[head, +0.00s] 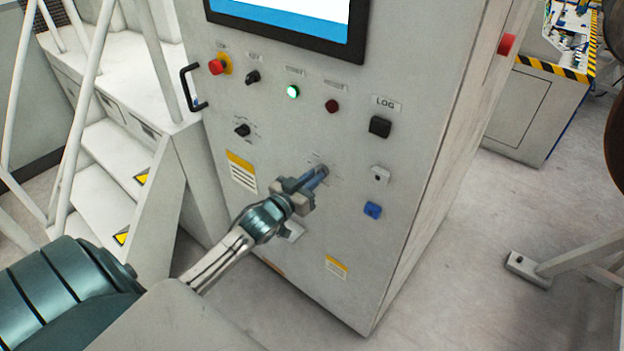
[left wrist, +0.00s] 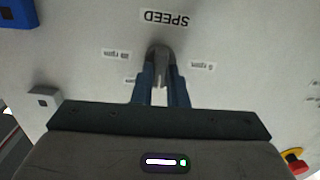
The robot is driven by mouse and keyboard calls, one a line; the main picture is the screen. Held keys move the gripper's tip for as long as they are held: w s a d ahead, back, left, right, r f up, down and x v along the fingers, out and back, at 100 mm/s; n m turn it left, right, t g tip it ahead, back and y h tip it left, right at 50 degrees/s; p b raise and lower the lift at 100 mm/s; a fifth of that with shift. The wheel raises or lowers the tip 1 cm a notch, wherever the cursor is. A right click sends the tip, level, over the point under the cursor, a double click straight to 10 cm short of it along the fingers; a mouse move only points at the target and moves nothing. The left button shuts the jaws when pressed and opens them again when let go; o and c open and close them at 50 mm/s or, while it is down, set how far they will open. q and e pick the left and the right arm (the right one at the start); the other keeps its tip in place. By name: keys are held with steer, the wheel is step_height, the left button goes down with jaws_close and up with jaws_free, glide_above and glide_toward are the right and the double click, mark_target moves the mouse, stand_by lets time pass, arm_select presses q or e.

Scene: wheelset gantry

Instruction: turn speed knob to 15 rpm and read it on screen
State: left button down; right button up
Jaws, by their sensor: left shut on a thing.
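The speed knob (left wrist: 160,56) is a grey knob on the cabinet front, under the upside-down SPEED label (left wrist: 166,17) in the left wrist view. Small rpm labels (left wrist: 116,55) sit around it; their digits are too small to read surely. My left gripper (head: 322,172) reaches the panel and is shut on the knob, its blue fingers on both sides of it (left wrist: 160,88). The gripper hides most of the knob in the head view. The screen (head: 290,18) is cut off at the top; only a blue and white part shows, with no readable number. My right gripper is not in view.
Around the knob are a red emergency button (head: 217,67), a green lit button (head: 293,92), a dark red button (head: 332,106), a black LOG button (head: 380,126) and a blue block (head: 372,210). White stairs (head: 110,170) stand left.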

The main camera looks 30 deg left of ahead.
arm_select(q)
steer(key=m+b, duration=0.1)
steer(key=m, duration=0.5)
steer(key=shift+d, duration=0.1)
steer(key=shift+m+b, duration=0.3)
stand_by(0.3)
steer(key=c, duration=1.4)
jaws_free()
steer(key=shift+c, duration=0.2)
steer(key=shift+s, duration=0.1)
